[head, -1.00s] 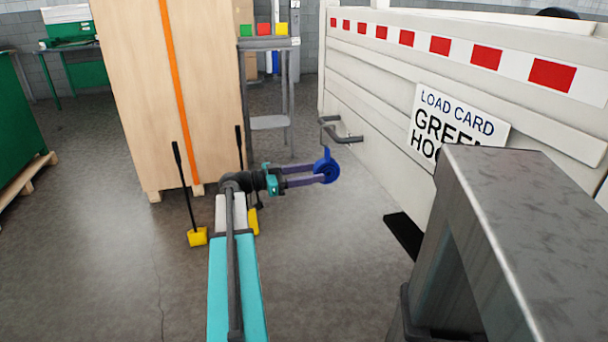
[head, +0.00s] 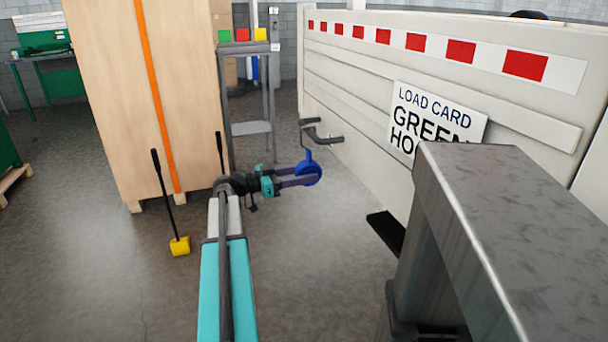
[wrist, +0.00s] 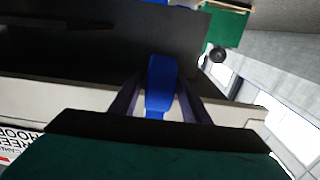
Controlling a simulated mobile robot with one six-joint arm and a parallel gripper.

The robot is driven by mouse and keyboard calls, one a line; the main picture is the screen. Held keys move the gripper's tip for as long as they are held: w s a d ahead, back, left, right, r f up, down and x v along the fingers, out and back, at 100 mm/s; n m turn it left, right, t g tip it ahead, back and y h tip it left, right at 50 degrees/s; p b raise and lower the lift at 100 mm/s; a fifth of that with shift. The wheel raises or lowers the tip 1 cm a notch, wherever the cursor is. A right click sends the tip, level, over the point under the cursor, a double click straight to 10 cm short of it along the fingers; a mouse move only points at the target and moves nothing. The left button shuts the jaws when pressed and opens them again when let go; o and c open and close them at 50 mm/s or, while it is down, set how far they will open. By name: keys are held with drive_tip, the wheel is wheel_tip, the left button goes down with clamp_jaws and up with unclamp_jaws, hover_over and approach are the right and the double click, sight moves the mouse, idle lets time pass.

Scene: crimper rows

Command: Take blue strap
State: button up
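The blue strap (head: 309,170) is a round blue coil with a short tab standing up from it. My gripper (head: 300,177) has its two purple fingers on either side of the coil and is shut on it, holding it above the floor. In the wrist view the strap (wrist: 160,85) shows as a blue block between the two dark fingers (wrist: 160,105). The far side of the coil is hidden.
A white truck side (head: 360,105) with a load card (head: 437,120) and a dark handle (head: 320,135) stands just right of the strap. A tall wooden crate (head: 110,90) is at left. Open floor lies at front left.

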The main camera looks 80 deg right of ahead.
sight(301, 165)
clamp_jaws()
drive_tip(key=shift+r, duration=0.2)
drive_tip(key=shift+r, duration=1.5)
drive_tip(key=b+v, duration=0.3)
drive_tip(key=v, duration=0.9)
idle(1.1)
drive_tip(key=shift+r, duration=0.1)
